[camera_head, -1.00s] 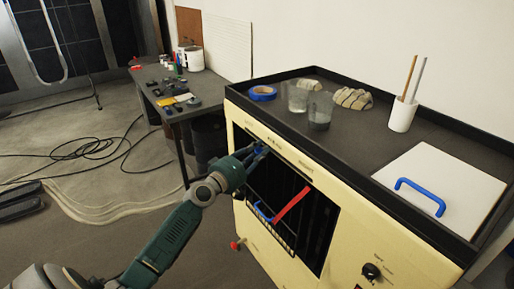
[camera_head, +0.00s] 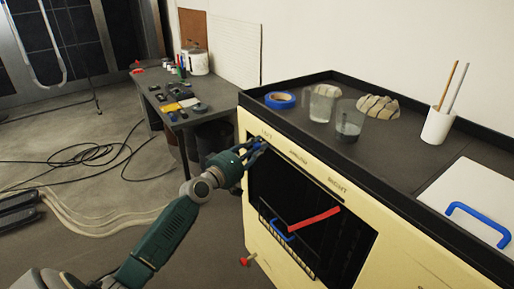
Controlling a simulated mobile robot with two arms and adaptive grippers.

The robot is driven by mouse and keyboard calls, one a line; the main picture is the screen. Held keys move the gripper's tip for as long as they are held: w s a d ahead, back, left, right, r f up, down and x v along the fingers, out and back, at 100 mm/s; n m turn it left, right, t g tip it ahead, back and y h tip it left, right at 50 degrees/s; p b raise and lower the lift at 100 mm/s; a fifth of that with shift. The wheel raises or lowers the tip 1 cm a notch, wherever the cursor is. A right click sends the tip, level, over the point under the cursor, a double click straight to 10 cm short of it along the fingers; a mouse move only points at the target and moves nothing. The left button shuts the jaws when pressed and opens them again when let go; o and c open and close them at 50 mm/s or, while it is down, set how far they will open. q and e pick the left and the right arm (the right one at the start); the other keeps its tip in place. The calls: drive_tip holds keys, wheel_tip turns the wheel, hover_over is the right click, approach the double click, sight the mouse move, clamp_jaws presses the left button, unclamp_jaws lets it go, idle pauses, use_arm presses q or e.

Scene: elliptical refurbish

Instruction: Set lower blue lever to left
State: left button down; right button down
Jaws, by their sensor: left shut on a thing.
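A cream cabinet (camera_head: 300,160) has a dark recessed panel in its front. A blue lever (camera_head: 283,229) shows low in this panel, at the base of a red lever (camera_head: 316,219) that slants up to the right. My left gripper (camera_head: 257,147) is at the panel's upper left corner, above and left of that low blue lever and apart from it. It is shut on a small blue part, mostly hidden by the fingers. My right gripper is not in view.
The cabinet's rimmed top holds blue tape (camera_head: 279,100), two glasses, grey lumps, a white cup (camera_head: 437,127) with sticks and a white board with a blue handle (camera_head: 478,222). A cluttered table (camera_head: 190,118) stands behind.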

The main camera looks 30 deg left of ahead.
use_arm(q)
drive_tip(key=c, duration=1.6)
unclamp_jaws()
drive_tip(key=shift+w+a+r, duration=0.1)
drive_tip(key=shift+a+r, duration=0.35)
drive_tip(key=shift+f, duration=0.2)
drive_tip(key=shift+d+f, duration=0.1)
drive_tip(key=shift+f, duration=0.05)
drive_tip(key=shift+s, duration=0.2)
drive_tip(key=s, duration=1.1)
drive_tip(key=shift+s+a, duration=0.3)
drive_tip(key=shift+a, duration=0.05)
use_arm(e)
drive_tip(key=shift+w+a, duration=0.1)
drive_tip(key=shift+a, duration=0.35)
